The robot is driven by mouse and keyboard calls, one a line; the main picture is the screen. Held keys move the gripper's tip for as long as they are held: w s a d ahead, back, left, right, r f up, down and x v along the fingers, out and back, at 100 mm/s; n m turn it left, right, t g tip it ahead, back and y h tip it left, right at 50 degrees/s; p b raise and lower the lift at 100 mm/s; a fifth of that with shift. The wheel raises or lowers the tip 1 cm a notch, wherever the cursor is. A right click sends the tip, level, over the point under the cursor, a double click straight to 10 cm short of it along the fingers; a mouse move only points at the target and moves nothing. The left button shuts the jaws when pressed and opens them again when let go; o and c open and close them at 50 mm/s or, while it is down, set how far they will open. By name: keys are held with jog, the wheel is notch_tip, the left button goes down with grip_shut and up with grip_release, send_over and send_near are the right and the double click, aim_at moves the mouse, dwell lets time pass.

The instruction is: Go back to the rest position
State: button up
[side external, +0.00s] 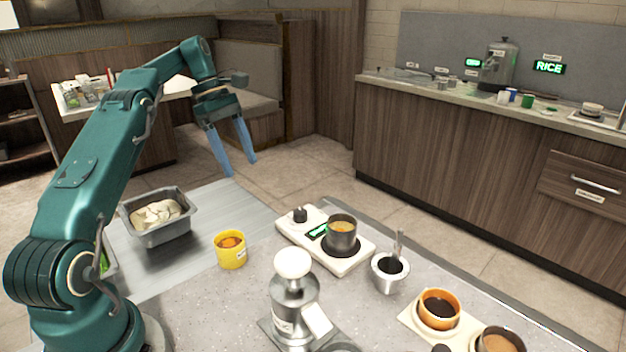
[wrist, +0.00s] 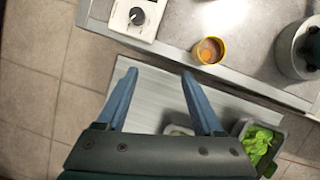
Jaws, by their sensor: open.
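My gripper (side external: 231,150) is raised in the air above the far edge of the work surface in the side view. Its two blue fingers point down and stand apart, with nothing between them. In the wrist view, my gripper (wrist: 158,72) is open over the metal counter section (wrist: 150,95). No held object shows in either view.
A metal bin (side external: 160,235) with pale slices, a yellow cup (side external: 231,250), a scale (side external: 345,262) bearing a dark pot (side external: 341,238), a metal dispenser (side external: 293,300) and a small metal pot (side external: 390,272) stand on the counter. Greens (wrist: 258,143) show in the wrist view.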

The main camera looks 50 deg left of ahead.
jog(key=shift+d+r, duration=0.15)
jog(key=shift+d, duration=0.15)
